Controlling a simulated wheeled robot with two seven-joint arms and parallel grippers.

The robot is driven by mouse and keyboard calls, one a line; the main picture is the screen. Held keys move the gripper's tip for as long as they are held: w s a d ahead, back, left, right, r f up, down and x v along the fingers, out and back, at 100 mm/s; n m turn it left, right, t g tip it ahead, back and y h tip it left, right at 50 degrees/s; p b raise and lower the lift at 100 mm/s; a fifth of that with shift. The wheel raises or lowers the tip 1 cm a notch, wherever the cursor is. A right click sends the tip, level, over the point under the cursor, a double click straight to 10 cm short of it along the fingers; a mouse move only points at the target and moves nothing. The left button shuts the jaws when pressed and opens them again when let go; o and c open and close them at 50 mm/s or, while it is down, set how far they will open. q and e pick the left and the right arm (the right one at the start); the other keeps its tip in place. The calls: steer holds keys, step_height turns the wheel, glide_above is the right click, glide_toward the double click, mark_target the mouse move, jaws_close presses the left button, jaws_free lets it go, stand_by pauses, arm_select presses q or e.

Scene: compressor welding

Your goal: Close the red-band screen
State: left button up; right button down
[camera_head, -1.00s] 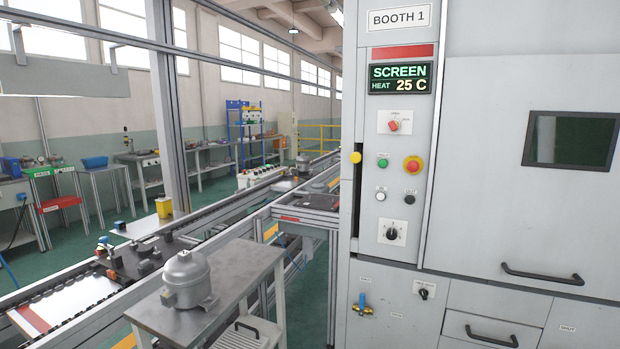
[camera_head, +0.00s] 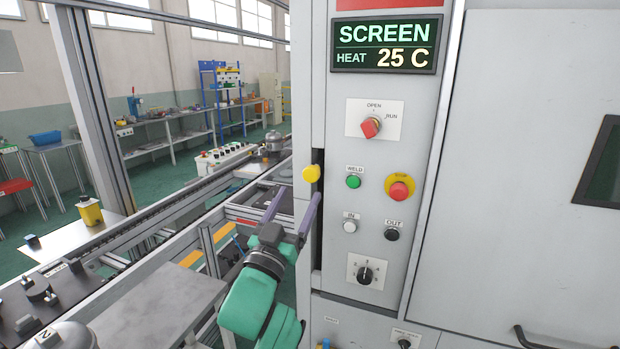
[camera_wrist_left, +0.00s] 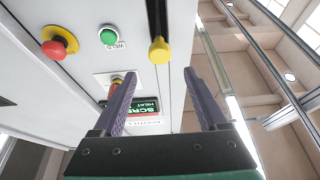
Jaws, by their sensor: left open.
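The red band (camera_head: 453,3) is partly in view at the top of the booth's control panel, above the display reading SCREEN, HEAT 25 C (camera_head: 386,46). A yellow knob (camera_head: 311,173) sits at a dark vertical slot on the panel's left edge. It also shows in the left wrist view (camera_wrist_left: 160,50), on a dark bar. My left gripper (camera_head: 300,191) is open and empty, its two fingers pointing up just below the knob. In the left wrist view the knob appears between and beyond the fingertips (camera_wrist_left: 160,75). I cannot tell whether they touch it. My right gripper is out of view.
The panel carries a red selector (camera_head: 371,127), green button (camera_head: 353,182), red stop button (camera_head: 398,191) and black dial (camera_head: 365,272). A conveyor (camera_head: 190,205) and a grey metal table (camera_head: 160,305) lie to the left. The large booth panel with a window is at right.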

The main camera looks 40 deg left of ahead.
mark_target(310, 176)
arm_select(q)
steer(key=p+x, duration=0.1)
steer(key=x, duration=0.2)
steer(key=p+x, duration=0.1)
steer(key=x, duration=0.1)
steer(key=p+x, duration=0.1)
steer(key=x, duration=0.2)
steer(key=shift+w+a+f, duration=0.15)
steer(key=shift+w+a, duration=0.05)
steer(key=shift+w, duration=0.25)
steer(key=shift+w+a, duration=0.1)
steer(key=shift+w, duration=0.1)
steer(key=shift+s, duration=0.15)
steer(key=shift+c, duration=0.3)
jaws_close()
